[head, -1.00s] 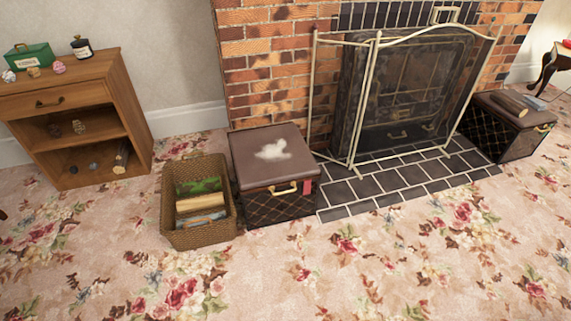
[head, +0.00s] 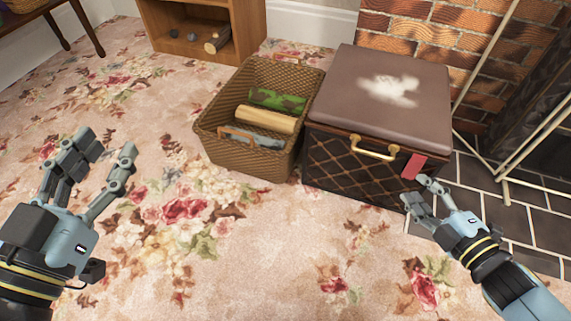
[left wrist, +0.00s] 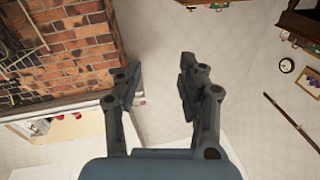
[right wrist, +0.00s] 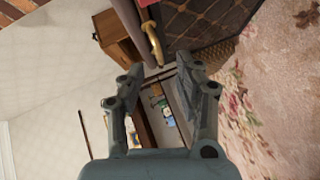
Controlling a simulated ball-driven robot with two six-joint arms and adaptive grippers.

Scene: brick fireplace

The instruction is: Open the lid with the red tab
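The dark lattice-patterned box has a closed brown padded lid (head: 345,80) with a white mark on top. A red tab (head: 414,166) hangs at the lid's front right corner, right of a gold handle (head: 374,149). My right gripper (head: 415,188) is open and empty, its fingertips just below the tab in the head view; I cannot tell whether they touch it. In the right wrist view the tab (right wrist: 147,5) and handle (right wrist: 155,42) lie beyond the parted fingers. My left gripper (head: 113,146) is open and empty, over the carpet at the left.
A wicker basket (head: 228,152) with a log and other items stands just left of the box. A wooden shelf (head: 250,28) stands behind. A pale fire screen (head: 535,130) and dark hearth tiles (head: 520,220) are at the right. Carpet in front is clear.

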